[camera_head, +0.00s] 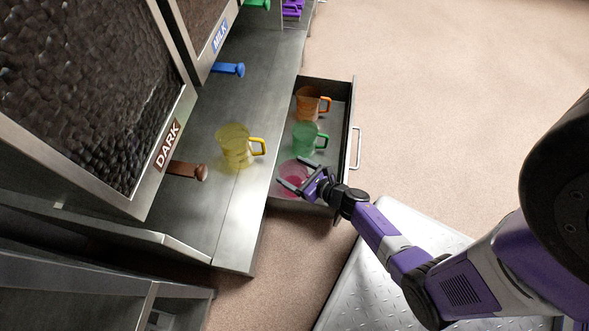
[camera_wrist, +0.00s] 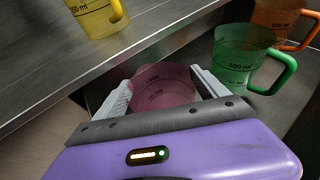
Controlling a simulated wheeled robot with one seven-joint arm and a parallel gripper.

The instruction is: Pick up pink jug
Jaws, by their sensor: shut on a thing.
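The pink jug (camera_head: 292,171) stands in the open drawer, at its near end, partly hidden by my gripper. In the wrist view the pink jug (camera_wrist: 164,88) is between the two pale fingers, and its lower part is hidden behind the gripper body. My gripper (camera_head: 294,174) reaches into the drawer from the right and is shut on the pink jug. The gripper also shows in the wrist view (camera_wrist: 163,90), with a finger on each side of the jug. I cannot see the jug's handle.
The drawer (camera_head: 352,112) also holds a green jug (camera_head: 304,139) beside the pink one and an orange jug (camera_head: 307,103) farther back. A yellow jug (camera_head: 233,148) stands on the steel counter (camera_head: 232,210). A brown tap (camera_head: 188,171) juts over the counter.

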